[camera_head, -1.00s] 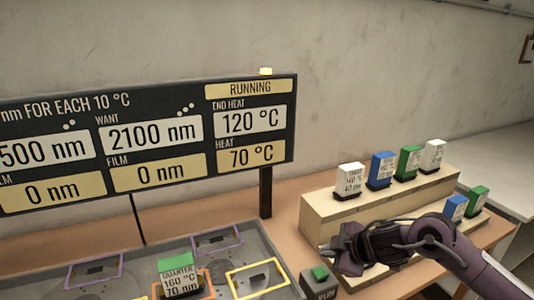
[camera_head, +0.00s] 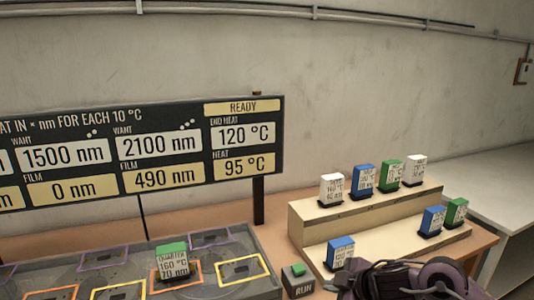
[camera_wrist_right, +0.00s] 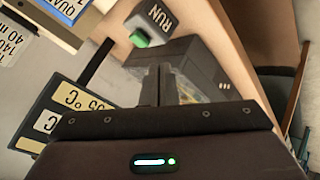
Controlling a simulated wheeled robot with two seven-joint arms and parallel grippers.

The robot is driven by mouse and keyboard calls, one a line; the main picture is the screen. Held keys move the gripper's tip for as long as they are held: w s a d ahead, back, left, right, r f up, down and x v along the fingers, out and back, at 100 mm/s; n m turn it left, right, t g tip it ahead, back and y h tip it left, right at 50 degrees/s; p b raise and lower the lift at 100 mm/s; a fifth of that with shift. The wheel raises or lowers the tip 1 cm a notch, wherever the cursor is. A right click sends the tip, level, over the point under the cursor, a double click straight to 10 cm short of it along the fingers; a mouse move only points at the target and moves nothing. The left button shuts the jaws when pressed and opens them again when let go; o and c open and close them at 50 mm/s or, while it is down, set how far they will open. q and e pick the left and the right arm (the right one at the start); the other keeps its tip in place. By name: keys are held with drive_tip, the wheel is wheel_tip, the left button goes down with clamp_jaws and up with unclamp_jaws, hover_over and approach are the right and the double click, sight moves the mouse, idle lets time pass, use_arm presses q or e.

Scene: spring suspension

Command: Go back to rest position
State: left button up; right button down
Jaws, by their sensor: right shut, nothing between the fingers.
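My right gripper (camera_head: 362,280) is low at the bottom edge of the head view, in front of the stepped wooden rack (camera_head: 335,218). In the right wrist view its two fingers (camera_wrist_right: 159,74) are together, with nothing between them. The rest of my right arm is partly cut off by the frame. My left gripper is not in view. The RUN button box (camera_head: 298,281), with a green button, stands just left of my right gripper. It also shows in the right wrist view (camera_wrist_right: 151,22).
The rack carries several white, blue and green labelled blocks; a blue block (camera_head: 340,251) is close to my right arm. A grey tray (camera_head: 222,247) with coloured outlines holds a green-topped QUARTER block (camera_head: 172,263). The dark board (camera_head: 192,112) behind reads READY, HEAT 95 °C.

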drive_tip(key=s+a+f+m+t, duration=0.2)
drive_tip(key=s+a+f+m, duration=0.15)
drive_tip(key=s+a, duration=0.3)
drive_tip(key=s+d+f+m+g+h, duration=0.25)
drive_tip(key=s+d+m, duration=0.25)
drive_tip(key=s, duration=0.5)
drive_tip(key=s+d+f+m+g+h, duration=0.2)
drive_tip(key=s+d+f+m+g, duration=0.25)
drive_tip(key=s, duration=0.45)
drive_tip(key=s+f+g, duration=0.1)
drive_tip(key=s+f, duration=0.1)
drive_tip(key=f, duration=1.4)
drive_tip(key=s+f, duration=0.2)
drive_tip(key=f, duration=1.3)
drive_tip(key=s+d+f, duration=0.2)
drive_tip(key=s+f, duration=0.6)
drive_tip(key=s, duration=0.1)
drive_tip(key=s+d+f+g, duration=0.1)
drive_tip(key=s+d+f, duration=0.1)
drive_tip(key=s+f, duration=0.6)
drive_tip(key=shift+s+d+f, duration=0.15)
drive_tip(key=shift+s+f, duration=0.25)
drive_tip(key=shift+s, duration=0.35)
drive_tip(key=shift+h, duration=0.25)
